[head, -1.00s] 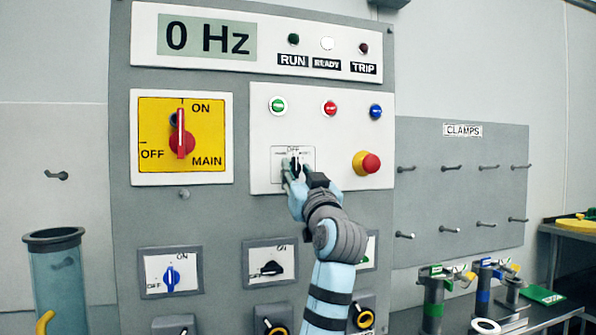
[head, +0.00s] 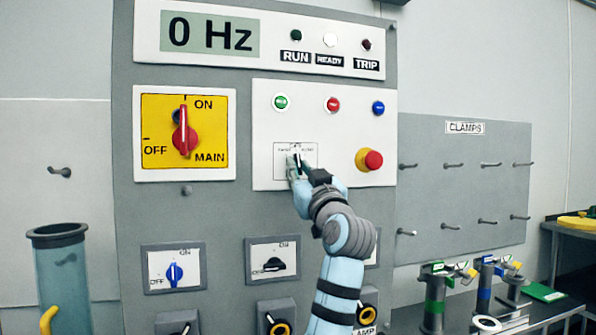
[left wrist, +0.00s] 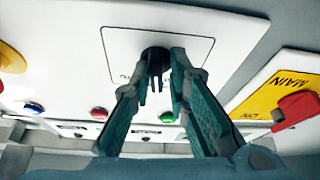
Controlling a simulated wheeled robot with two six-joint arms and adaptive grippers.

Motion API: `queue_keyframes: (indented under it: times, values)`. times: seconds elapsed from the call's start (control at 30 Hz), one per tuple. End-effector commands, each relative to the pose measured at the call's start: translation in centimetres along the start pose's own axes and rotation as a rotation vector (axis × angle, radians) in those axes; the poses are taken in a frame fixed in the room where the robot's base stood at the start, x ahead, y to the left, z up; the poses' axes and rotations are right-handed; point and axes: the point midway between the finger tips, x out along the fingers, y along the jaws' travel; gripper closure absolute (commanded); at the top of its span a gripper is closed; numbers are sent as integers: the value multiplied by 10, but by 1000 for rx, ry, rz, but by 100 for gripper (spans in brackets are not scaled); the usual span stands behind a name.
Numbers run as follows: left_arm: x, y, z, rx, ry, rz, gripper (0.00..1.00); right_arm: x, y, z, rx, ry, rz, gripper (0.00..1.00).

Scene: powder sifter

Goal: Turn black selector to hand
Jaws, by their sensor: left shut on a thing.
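The black selector (head: 297,158) sits on a small square label plate (head: 310,150) in the lower left of the white button panel. Its dark knob also shows in the left wrist view (left wrist: 156,58). My left gripper (head: 296,168) reaches it from below, its fingers closed on the two sides of the knob, as the left wrist view (left wrist: 158,74) shows. The fingers partly hide the knob and the label's lower part, so I cannot tell its exact angle. The label print is too small to read surely. My right gripper is in neither view.
Green (head: 281,102), red (head: 333,104) and blue (head: 378,108) buttons sit above the selector. A red emergency knob (head: 373,160) is to its right. The red main switch (head: 185,138) is to its left. The display (head: 210,33) reads 0 Hz.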

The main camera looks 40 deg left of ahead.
Motion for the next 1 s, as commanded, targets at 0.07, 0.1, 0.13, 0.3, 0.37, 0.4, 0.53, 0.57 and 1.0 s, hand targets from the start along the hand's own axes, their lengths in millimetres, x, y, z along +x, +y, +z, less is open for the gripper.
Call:
queue_keyframes:
  times: [0.07, 0.1, 0.13, 0.3, 0.37, 0.4, 0.53, 0.57, 1.0]
  values:
    - [0, 2, -2, -49, 3, -15, 100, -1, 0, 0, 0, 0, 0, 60]
    - [0, 2, -3, -78, 3, -26, 100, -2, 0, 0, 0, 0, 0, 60]
    - [0, 3, -3, -100, 3, -35, 100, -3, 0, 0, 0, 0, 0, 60]
    - [1, 4, -5, -234, 4, -90, 100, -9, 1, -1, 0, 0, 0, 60]
    - [1, 5, -5, -283, 4, -110, 100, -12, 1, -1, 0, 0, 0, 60]
    - [1, 5, -6, -312, 4, -123, 100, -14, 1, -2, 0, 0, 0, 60]
    - [2, 5, -7, -409, 6, -162, 100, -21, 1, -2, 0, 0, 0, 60]
    - [2, 6, -8, -430, 6, -170, 100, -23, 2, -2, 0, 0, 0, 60]
    - [2, 6, -8, -615, 9, -246, 100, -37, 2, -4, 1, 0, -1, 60]
